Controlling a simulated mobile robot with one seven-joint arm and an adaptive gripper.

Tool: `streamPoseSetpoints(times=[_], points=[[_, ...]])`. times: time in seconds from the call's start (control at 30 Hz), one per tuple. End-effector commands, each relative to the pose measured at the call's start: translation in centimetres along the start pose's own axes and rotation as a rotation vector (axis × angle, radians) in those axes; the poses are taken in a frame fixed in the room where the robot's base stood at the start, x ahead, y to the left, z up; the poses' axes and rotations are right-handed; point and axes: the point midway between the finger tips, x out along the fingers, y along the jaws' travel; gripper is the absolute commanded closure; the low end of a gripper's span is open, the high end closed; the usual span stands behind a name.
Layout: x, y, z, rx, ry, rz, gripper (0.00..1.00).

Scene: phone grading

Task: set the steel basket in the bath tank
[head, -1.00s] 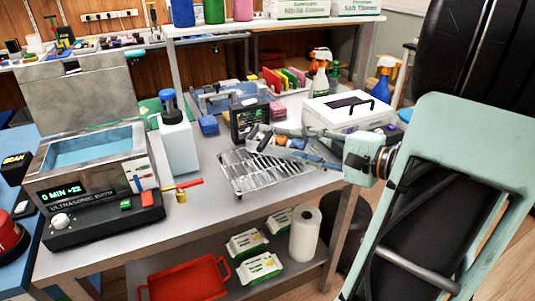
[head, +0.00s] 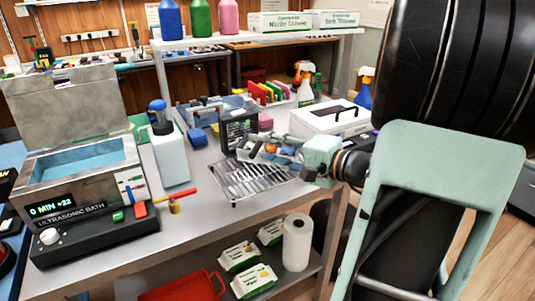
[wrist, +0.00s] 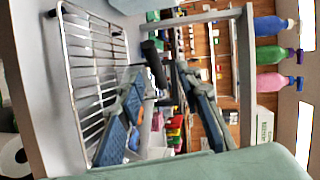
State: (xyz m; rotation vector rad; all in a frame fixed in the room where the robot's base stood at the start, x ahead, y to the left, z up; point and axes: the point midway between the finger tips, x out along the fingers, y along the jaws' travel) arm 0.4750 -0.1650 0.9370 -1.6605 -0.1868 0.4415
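The steel basket (head: 240,184) is a wire rack lying on the bench right of the middle; its bars also show at the upper left of the wrist view (wrist: 88,62). The bath tank (head: 62,191), labelled ultrasonic bath, stands at the left with its lid up and blue liquid inside. My gripper (head: 252,146) is at the back right of the basket, low over the bench. In the wrist view its two blue-grey fingers (wrist: 160,108) are apart with nothing held between them, and one overlaps the basket's edge in the picture. Whether it touches the basket I cannot tell.
A white bottle with a blue cap (head: 170,160) stands between tank and basket, with a red-handled tool (head: 178,196) in front. A white box (head: 325,118) is behind my gripper. A black-framed device (head: 238,132) stands behind the basket. A shelf rises at the back.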

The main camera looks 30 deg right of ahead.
Motion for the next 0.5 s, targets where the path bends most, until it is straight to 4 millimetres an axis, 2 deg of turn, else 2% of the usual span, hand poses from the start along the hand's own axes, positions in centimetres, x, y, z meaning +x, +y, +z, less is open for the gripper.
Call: streamPoseSetpoints(times=[0.23, 0.5], points=[[3.7, 0.4, 0.3, 0.001, -0.003, -0.001, 0.68], [4.4, 0.3, 0.3, 0.001, 0.0, 0.0, 0.68]])
